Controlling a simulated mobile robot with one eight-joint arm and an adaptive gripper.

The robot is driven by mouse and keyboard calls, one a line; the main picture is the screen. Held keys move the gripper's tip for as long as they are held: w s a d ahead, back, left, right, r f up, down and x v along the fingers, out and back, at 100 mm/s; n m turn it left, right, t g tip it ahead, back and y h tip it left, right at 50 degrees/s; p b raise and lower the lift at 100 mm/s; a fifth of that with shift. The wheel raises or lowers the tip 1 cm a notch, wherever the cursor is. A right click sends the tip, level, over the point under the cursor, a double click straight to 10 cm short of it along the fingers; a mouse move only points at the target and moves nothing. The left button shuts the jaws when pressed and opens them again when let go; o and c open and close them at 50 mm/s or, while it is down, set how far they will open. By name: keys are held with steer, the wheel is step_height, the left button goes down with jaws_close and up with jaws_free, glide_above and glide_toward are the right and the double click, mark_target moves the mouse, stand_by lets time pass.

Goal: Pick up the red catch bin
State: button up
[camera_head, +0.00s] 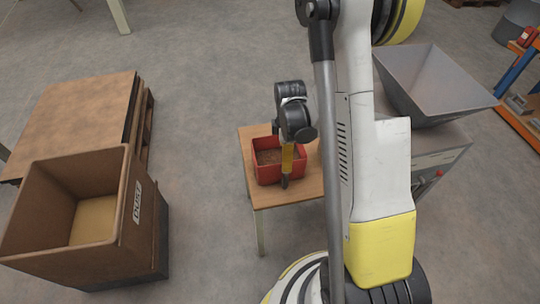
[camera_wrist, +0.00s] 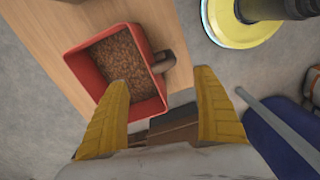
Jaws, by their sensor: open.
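The red catch bin (camera_head: 283,176) stands upright on a small wooden table (camera_head: 300,188) in the head view. It holds brown granules. In the wrist view the bin (camera_wrist: 90,75) is at upper left, with a dark handle-like piece (camera_wrist: 163,62) on its right side. My gripper (camera_head: 285,182) is over the bin's near side in the head view. The left finger overlaps the bin's near corner in the picture. I cannot tell whether it touches.
A brown box labelled DUST (camera_head: 150,215) stands at lower left, with a wood-topped pallet (camera_head: 75,105) behind it. A grey hopper machine (camera_head: 430,85) is on the right. An orange and blue rack (camera_head: 515,105) stands at far right. Open floor lies left of the table.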

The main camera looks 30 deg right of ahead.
mark_target(280, 164)
steer(key=f+b, duration=0.1)
steer(key=f, duration=0.2)
steer(key=f+b, duration=0.2)
steer(key=f, duration=0.1)
steer(key=f+b, duration=0.1)
steer(key=f, duration=0.3)
steer(key=shift+s+d, duration=0.1)
steer(key=shift+s, duration=0.2)
steer(key=shift+r, duration=0.1)
steer(key=c, duration=1.6)
